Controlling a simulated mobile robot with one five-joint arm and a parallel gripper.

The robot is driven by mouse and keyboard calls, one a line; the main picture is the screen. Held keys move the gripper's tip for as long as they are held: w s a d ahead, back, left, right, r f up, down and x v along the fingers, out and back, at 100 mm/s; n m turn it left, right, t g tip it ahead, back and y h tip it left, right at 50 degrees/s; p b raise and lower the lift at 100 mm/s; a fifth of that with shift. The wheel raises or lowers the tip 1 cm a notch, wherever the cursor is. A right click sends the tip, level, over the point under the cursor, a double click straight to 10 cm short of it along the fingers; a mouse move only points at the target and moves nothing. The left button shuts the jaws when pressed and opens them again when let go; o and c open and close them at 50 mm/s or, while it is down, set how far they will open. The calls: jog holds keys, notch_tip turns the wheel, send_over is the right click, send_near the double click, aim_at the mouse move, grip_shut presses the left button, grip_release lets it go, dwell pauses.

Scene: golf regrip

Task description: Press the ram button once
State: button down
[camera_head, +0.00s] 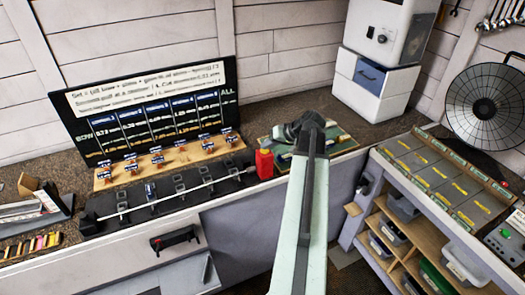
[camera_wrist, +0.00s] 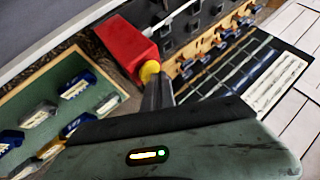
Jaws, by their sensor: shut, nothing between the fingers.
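A grey-green control box (camera_head: 505,240) with small round controls stands at the far right edge, partly cut off. I cannot tell for sure whether one of them is the ram button. The control box is not in the wrist view.
A club shaft (camera_head: 165,199) lies across holders left of the bottle. A green tray (camera_head: 340,143) with small pieces is beneath my arm. A sorting rack (camera_head: 430,172) stands at right, before a round fan (camera_head: 484,107). A white cabinet (camera_head: 372,85) stands at the back.

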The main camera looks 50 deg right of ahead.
aim_at(267, 151)
jog(key=shift+r, duration=0.1)
jog(key=shift+r+p, duration=0.85)
jog(key=shift+p, duration=0.1)
notch_tip(267, 151, up, 5)
jog(key=p, duration=0.5)
dwell(0.4)
